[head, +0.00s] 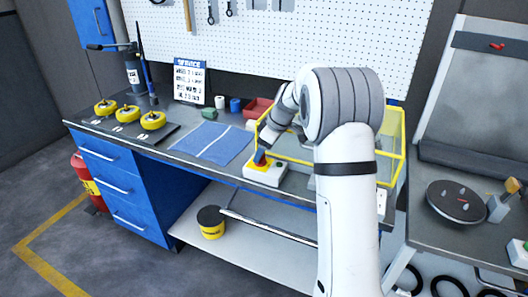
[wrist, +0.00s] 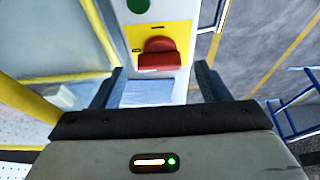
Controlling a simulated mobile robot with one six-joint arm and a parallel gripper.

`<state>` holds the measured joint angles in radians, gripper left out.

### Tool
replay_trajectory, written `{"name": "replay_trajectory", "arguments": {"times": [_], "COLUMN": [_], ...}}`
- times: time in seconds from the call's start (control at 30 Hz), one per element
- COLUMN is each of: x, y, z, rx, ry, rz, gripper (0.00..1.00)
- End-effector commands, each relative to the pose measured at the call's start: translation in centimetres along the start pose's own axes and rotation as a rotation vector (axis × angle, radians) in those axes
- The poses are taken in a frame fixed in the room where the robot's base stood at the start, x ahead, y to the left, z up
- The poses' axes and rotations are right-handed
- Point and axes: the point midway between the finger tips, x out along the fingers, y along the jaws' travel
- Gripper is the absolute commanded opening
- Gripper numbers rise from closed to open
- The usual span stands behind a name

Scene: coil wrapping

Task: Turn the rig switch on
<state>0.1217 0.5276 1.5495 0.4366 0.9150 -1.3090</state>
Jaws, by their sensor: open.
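The rig switch is a white box (head: 265,175) with a yellow plate and a red knob (head: 260,158), near the front edge of the workbench. In the wrist view the red knob (wrist: 158,54) sits on the yellow plate (wrist: 179,34), with a green round button (wrist: 138,6) beyond it. My gripper (head: 264,148) is over the box, close to the knob, and hides part of it in the head view. In the wrist view my gripper (wrist: 157,82) is open, its fingers apart to either side of the knob's line, with nothing between them. I cannot tell whether they touch the knob.
A yellow-edged clear enclosure (head: 345,150) stands right behind the box. A blue mat (head: 212,143) lies to its left, with several yellow coils (head: 152,120) farther left. A red bin (head: 257,108) is at the back. Open floor lies in front of the bench.

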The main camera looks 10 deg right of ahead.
Motion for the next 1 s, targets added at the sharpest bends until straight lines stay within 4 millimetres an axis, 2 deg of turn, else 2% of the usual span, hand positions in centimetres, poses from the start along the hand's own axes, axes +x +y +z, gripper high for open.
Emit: {"name": "replay_trajectory", "arguments": {"times": [0.2, 0.47, 1.0], "x": [1.7, 1.9, 1.8], "y": [0.0, 0.0, 0.0], "z": [0.0, 0.0, 0.1], "rx": [0.001, 0.001, 0.002], "ry": [0.0, 0.0, 0.0], "rz": [0.0, 0.001, 0.0], "gripper": [0.69, 0.69, 0.25]}}
